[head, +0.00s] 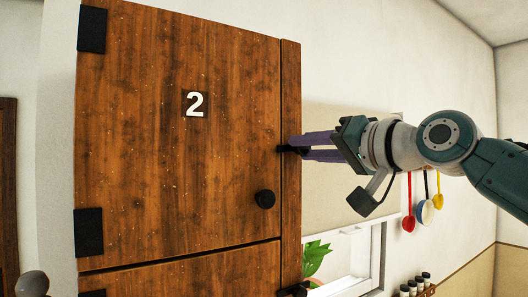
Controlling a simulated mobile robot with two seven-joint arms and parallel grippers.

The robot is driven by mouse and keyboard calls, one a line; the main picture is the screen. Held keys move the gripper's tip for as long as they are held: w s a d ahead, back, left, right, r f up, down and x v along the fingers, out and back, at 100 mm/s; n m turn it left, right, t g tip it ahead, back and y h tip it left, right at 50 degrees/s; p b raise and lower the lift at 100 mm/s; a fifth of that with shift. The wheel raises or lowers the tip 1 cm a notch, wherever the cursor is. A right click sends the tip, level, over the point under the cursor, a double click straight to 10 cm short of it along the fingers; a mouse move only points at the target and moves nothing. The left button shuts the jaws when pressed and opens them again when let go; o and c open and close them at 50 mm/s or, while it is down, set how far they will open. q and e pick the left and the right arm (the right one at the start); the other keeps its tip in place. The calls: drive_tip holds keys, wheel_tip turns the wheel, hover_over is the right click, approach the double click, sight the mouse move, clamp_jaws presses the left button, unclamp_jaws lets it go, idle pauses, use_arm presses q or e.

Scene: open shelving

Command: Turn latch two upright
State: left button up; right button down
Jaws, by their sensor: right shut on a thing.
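A brown wooden door marked 2 (150,140) is closed in the head view. Its black latch, latch two (283,149), sits at the door's right edge. The bit of latch that shows lies about level; the rest is hidden between the fingers. My right gripper (299,147) comes in from the right, with its purple fingers shut on this latch. A round black knob (265,199) is lower on the door, clear of the gripper. My left gripper is not in view.
Another door (190,277) lies below, with a black latch (293,290) at its right edge. Black hinges (89,232) are on the left. Right of the cabinet are a white window frame (376,255), a green plant (315,256), hanging utensils (408,223) and small jars (419,284).

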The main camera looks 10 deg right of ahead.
drive_tip(key=n+b, duration=0.2)
drive_tip(key=n, duration=0.1)
drive_tip(key=shift+f+b, duration=0.15)
drive_tip(key=shift+b, duration=0.25)
drive_tip(key=shift+n+h+b, duration=0.3)
drive_tip(key=shift+n+b, duration=0.25)
drive_tip(key=shift+n, duration=0.35)
drive_tip(key=n+b, duration=0.1)
drive_tip(key=n, duration=0.1)
drive_tip(key=shift+n, duration=0.3)
drive_tip(key=shift+r+n, duration=0.2)
drive_tip(key=shift+n, duration=0.6)
drive_tip(key=n, duration=0.2)
drive_tip(key=shift+n+b, duration=0.3)
drive_tip(key=n+h, duration=0.1)
drive_tip(key=n, duration=0.3)
drive_tip(key=shift+n+p, duration=0.35)
drive_tip(key=shift+n, duration=0.05)
